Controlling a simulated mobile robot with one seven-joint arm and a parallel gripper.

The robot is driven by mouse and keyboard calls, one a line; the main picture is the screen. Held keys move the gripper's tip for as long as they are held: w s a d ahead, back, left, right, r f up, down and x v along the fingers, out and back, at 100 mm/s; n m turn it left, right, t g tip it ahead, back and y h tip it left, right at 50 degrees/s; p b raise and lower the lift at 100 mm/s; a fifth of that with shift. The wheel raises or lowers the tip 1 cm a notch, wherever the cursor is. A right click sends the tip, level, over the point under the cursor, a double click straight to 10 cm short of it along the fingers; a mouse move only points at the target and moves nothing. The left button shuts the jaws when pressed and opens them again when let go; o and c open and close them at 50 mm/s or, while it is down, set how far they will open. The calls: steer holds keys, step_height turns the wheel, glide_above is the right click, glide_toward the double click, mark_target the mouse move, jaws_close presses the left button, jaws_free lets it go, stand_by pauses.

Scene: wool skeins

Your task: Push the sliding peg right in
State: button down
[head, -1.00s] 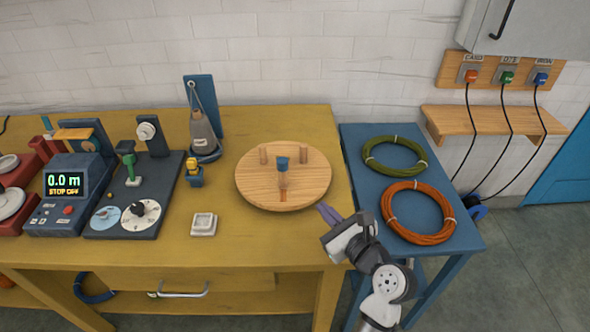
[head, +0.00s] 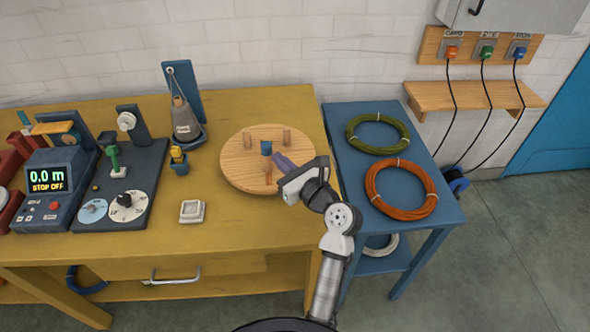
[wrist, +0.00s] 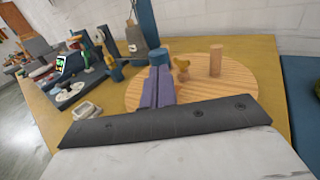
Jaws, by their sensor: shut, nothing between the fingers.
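A small white square dish (head: 192,211) and a yellow-and-blue holder (head: 179,161) stand left of the board. A meter (head: 48,187) and a dial panel (head: 119,195) are further left. A blue side table with green (head: 378,132) and orange (head: 402,188) coils stands right.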

mark_target(267, 157)
steer(key=shift+x, duration=0.75)
steer(key=shift+w+r+p, duration=0.2)
steer(key=shift+w+p, duration=0.8)
steer(key=shift+w, duration=0.05)
steer(key=shift+w+f, duration=0.2)
steer(key=shift+w, duration=0.05)
